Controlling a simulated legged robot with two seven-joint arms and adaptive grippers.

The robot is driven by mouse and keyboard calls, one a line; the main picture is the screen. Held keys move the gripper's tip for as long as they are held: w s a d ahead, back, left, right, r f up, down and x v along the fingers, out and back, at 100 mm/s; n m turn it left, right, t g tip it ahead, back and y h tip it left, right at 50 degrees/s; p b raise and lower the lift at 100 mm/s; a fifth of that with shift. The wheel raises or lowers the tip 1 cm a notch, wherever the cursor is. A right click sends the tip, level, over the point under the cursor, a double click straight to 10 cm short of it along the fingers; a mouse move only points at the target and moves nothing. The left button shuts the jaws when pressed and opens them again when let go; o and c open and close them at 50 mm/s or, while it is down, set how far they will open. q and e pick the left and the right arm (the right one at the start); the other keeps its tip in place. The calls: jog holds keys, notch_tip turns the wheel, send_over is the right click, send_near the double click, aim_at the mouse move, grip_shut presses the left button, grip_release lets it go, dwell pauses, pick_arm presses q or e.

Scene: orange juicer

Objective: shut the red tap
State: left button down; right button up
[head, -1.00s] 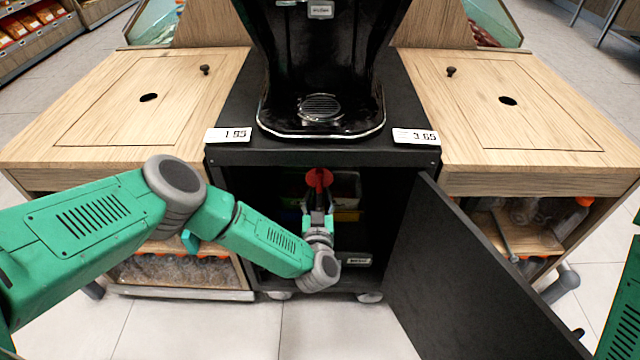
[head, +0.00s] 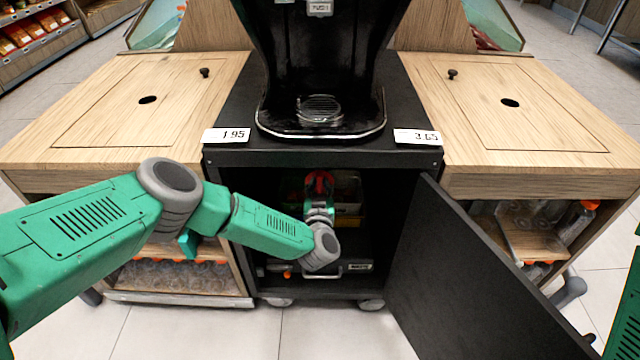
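The red tap (head: 319,180) shows at the top of the open cabinet under the black juicer, near the middle of the head view. My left gripper (head: 319,190) is inside the cabinet, right at the tap, and overlaps its lower part. The fingers are small and partly hidden against the red, so I cannot tell whether they are open or closed on it. My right gripper is not in view; only a bit of green shows at the right edge.
The black cabinet door (head: 480,275) stands open to the right. The black juicer (head: 320,60) stands on top. Wooden counters (head: 120,120) flank it, with bottles (head: 575,222) on shelves below. Inside the cabinet are a yellow item and a low tray with a label.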

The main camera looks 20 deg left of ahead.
pick_arm(q)
jog(key=shift+n, duration=0.4)
jog(key=n+b, duration=0.1)
jog(key=n, duration=0.2)
jog(key=shift+f+n, duration=0.15)
jog(key=shift+n, duration=0.25)
jog(key=n, duration=0.2)
jog(key=n+b, duration=0.1)
jog(key=n, duration=0.1)
jog(key=shift+s+a+f, duration=0.15)
jog(key=shift+a, duration=0.05)
jog(key=n+b, duration=0.1)
jog(key=n, duration=0.4)
jog(key=shift+a+f+b, duration=0.1)
jog(key=shift+f+b, duration=0.1)
jog(key=shift+b, duration=0.2)
jog(key=n, duration=0.2)
jog(key=n+b, duration=0.1)
jog(key=n, duration=0.1)
jog(key=shift+s+f, duration=0.15)
jog(key=shift+f, duration=0.05)
jog(key=shift+n+b, duration=0.3)
jog(key=c, duration=1.7)
grip_release()
jog(key=shift+o, duration=0.7)
jog(key=shift+r, duration=0.15)
